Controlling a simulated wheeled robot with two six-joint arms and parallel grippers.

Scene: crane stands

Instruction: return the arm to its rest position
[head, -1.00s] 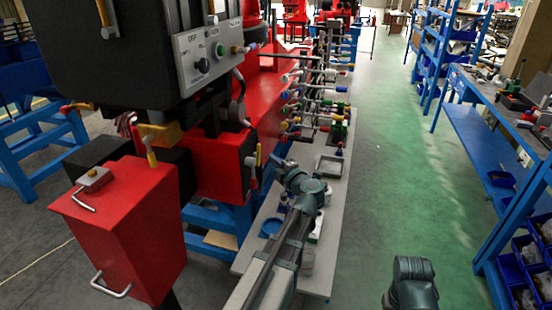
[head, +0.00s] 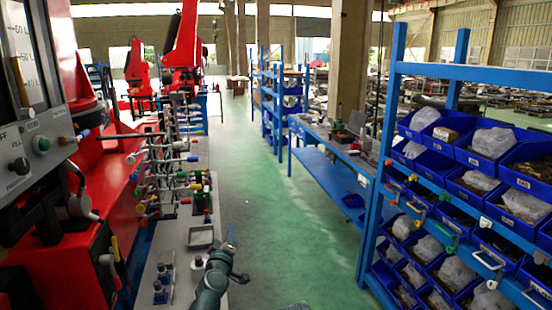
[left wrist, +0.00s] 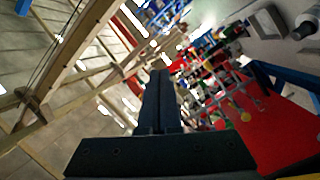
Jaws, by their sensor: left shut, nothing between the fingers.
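My left arm comes up from the bottom of the head view. Its gripper (head: 231,234) points up and away, above the aisle-side edge of the grey bench (head: 178,240). In the left wrist view the two dark fingers (left wrist: 160,95) lie together, shut with nothing between them. The wrist view is tilted, with roof beams at left and the red stand at right. My right gripper is not in view; only a small grey piece of an arm shows at the bottom edge of the head view.
A red crane stand with a control panel (head: 45,140) fills the left. Many coloured levers (head: 165,185) and a grey tray (head: 201,236) are on the bench. A blue rack (head: 388,150) with blue bins stands at right. The green aisle (head: 270,215) between is clear.

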